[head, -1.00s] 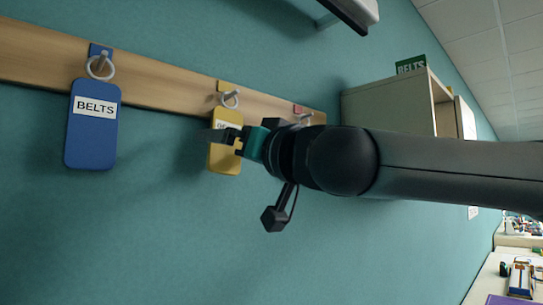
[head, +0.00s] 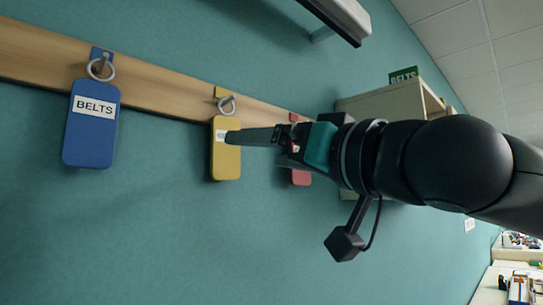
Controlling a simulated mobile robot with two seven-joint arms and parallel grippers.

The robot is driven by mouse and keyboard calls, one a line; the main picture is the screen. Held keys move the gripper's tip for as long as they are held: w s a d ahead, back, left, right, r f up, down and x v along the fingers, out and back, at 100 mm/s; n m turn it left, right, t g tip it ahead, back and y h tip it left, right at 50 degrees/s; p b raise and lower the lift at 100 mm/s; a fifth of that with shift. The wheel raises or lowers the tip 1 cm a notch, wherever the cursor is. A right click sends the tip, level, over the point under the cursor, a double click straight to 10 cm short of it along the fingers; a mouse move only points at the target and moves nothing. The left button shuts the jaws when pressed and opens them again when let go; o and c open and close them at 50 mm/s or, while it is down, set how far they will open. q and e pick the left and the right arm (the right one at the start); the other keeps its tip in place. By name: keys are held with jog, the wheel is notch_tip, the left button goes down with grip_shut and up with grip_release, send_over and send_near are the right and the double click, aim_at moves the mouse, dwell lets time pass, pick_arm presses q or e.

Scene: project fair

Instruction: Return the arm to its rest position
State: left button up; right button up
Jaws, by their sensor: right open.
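My right arm comes in from the right edge, and my right gripper (head: 240,138) points left, its fingers reaching in front of the yellow tag (head: 226,165). I cannot tell from this side-on view whether the fingers touch the tag. The yellow tag hangs by a ring from a peg on the wooden rail (head: 160,92). A blue tag (head: 90,140) labelled BELTS hangs from a peg further left. A red tag (head: 300,177) hangs to the right, partly hidden behind my gripper. My left gripper is not in view.
A pale shelf unit (head: 385,106) with a green BELTS sign (head: 403,77) stands behind my arm. A white fixture (head: 345,18) juts out at the top. Tables with small items are at the lower right. The wall below the tags is clear.

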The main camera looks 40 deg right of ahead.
jog(key=shift+s+f, duration=0.1)
jog(key=shift+s, duration=0.2)
jog(key=shift+w, duration=0.1)
